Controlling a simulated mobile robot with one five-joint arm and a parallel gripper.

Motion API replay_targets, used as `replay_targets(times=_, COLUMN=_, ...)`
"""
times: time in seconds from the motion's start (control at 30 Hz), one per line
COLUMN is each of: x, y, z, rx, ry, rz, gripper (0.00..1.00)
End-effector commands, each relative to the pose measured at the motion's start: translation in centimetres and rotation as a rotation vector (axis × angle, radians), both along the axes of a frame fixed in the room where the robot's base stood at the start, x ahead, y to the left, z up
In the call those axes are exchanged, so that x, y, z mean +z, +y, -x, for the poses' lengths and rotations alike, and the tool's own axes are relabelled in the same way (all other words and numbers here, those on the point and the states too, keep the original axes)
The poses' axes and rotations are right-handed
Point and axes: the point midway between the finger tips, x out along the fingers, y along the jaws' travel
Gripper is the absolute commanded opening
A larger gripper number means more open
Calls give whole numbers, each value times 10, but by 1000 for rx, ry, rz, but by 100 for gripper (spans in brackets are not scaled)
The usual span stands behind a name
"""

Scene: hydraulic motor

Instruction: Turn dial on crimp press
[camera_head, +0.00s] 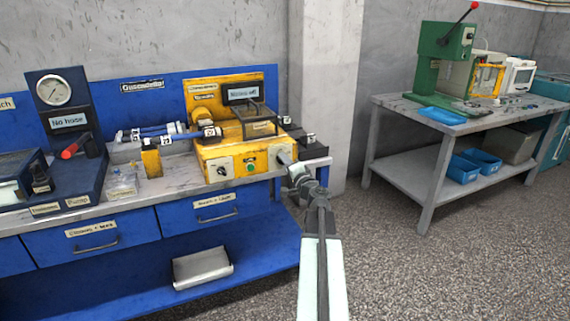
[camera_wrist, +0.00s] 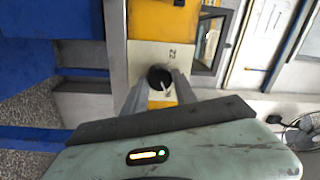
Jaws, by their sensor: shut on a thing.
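The yellow crimp press (camera_head: 216,159) stands on the blue bench, with a small display on top. In the wrist view a black round dial (camera_wrist: 159,76) with a light pointer mark sits on a white plate of the press (camera_wrist: 150,20). My gripper (camera_wrist: 157,90) has one finger on each side of this dial and is shut on it. The dial's lower edge is partly hidden by the gripper.
Hose pieces (camera_head: 165,134) lie left of the press. A gauge panel (camera_head: 57,100) stands further left. Blue drawers (camera_head: 215,208) are below the bench top. A separate grey table (camera_head: 395,102) with a green hand press (camera_head: 440,60) stands at right. The floor between is clear.

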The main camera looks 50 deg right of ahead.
Motion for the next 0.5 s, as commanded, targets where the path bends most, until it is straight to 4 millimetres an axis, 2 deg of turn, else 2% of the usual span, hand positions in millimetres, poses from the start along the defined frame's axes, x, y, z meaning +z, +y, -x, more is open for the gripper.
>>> replay_targets(times=0.07, x=0, y=0, z=1, rx=0, ry=1, rz=0, gripper=0)
replay_targets(times=0.1, x=-1, y=0, z=1, rx=0, ry=1, rz=0, gripper=39)
replay_targets(times=0.17, x=0, y=0, z=1, rx=0, ry=1, rz=0, gripper=55)
replay_targets(times=0.5, x=0, y=1, z=2, rx=0, ry=0, rz=1, gripper=55)
